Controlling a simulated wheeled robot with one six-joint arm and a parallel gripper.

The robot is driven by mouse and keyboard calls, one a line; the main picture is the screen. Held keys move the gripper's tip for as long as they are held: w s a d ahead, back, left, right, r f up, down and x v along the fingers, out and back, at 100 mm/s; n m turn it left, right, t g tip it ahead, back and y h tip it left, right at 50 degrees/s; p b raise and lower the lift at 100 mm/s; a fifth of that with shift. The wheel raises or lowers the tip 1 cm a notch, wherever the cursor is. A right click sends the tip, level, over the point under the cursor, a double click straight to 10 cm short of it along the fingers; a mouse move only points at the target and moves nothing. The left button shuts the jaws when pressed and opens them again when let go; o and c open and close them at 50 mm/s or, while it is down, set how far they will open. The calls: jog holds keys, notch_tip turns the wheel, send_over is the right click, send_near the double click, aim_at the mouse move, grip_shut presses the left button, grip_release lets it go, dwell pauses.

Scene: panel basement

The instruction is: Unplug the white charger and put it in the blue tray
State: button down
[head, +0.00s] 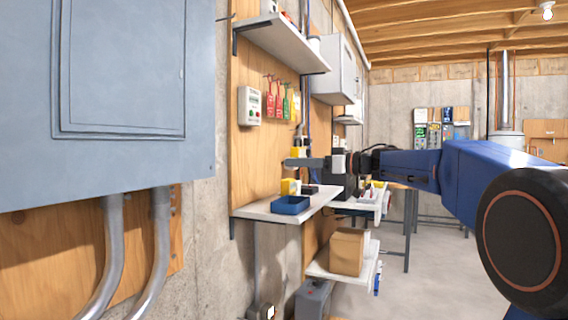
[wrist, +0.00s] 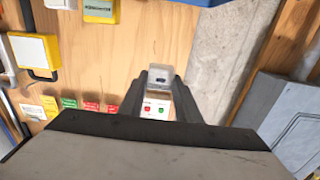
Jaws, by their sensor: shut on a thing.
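My gripper (head: 286,162) is at the wall side, above the shelf, seen side-on in the head view. In the wrist view, my gripper (wrist: 160,84) is shut on a small pale, whitish block with a dark slot, which I take to be the white charger (wrist: 159,74). The head view does not show the charger clearly; the finger hides it. The blue tray (head: 291,205) sits on the white shelf, below my gripper. A blue edge at the top of the wrist view looks like part of the tray (wrist: 205,2).
The shelf (head: 262,212) also carries a yellow item (head: 290,187) beside the tray. A white box with buttons (head: 249,106) and coloured tags (head: 275,102) are on the wooden board above. A large grey panel (head: 120,80) fills the left. An upper shelf (head: 285,45) overhangs.

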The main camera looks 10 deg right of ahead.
jog(key=shift+w+a+f, duration=0.1)
jog(key=shift+a+f, duration=0.05)
jog(key=shift+f, duration=4.4)
jog(key=c, duration=1.2)
grip_release()
jog(key=v, duration=1.7)
